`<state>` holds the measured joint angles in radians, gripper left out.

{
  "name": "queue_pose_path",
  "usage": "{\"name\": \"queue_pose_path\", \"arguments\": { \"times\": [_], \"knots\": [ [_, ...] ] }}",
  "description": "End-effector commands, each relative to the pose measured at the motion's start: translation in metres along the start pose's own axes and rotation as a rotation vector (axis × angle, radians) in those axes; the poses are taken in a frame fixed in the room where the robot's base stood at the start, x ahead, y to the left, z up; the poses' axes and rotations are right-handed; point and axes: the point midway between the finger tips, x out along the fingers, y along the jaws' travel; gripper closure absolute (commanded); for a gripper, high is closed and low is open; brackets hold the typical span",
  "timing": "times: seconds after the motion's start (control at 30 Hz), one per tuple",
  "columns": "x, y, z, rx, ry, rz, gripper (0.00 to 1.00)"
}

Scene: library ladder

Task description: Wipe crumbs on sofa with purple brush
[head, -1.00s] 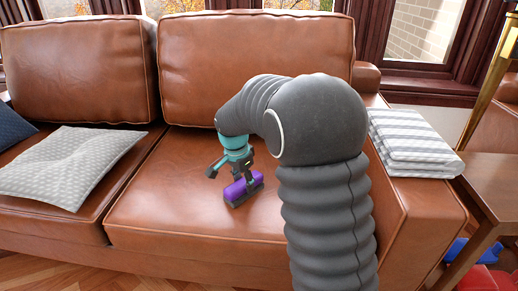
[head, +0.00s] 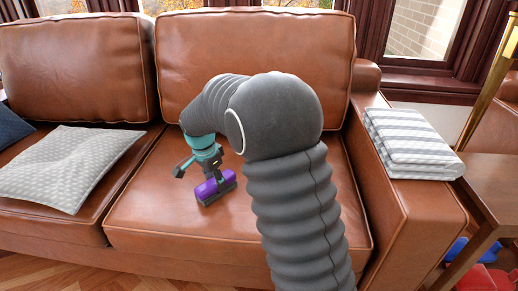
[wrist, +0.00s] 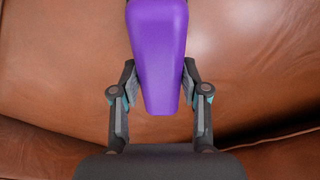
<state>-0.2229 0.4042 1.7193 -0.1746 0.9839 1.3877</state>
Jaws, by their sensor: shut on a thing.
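The purple brush (head: 213,186) is in my gripper (head: 207,171), low over the right seat cushion of the brown leather sofa (head: 150,235). Its dark underside is at or very near the leather; I cannot tell whether it touches. In the wrist view the purple brush (wrist: 158,55) lies between the two fingers of my gripper (wrist: 158,95), which are shut on it. No crumbs can be made out on the cushion, and my arm hides part of its right side.
A grey patterned pillow (head: 70,165) lies on the left seat cushion, with a dark blue pillow (head: 12,125) behind it. A folded striped blanket (head: 412,143) rests on the right armrest. A wooden side table (head: 490,185) stands at the right. The seat left of the brush is clear.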

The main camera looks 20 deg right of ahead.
Motion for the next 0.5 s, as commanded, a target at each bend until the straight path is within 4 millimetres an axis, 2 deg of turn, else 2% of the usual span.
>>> {"name": "queue_pose_path", "arguments": {
  "times": [0.03,0.07,0.5],
  "knots": [
    [-0.018,0.0,-0.004,0.003,0.002,-0.005,0.93],
    [-0.026,0.0,-0.006,0.003,0.002,-0.006,0.93],
    [-0.062,0.002,-0.014,0.006,0.001,-0.002,0.93]
  ]
}}
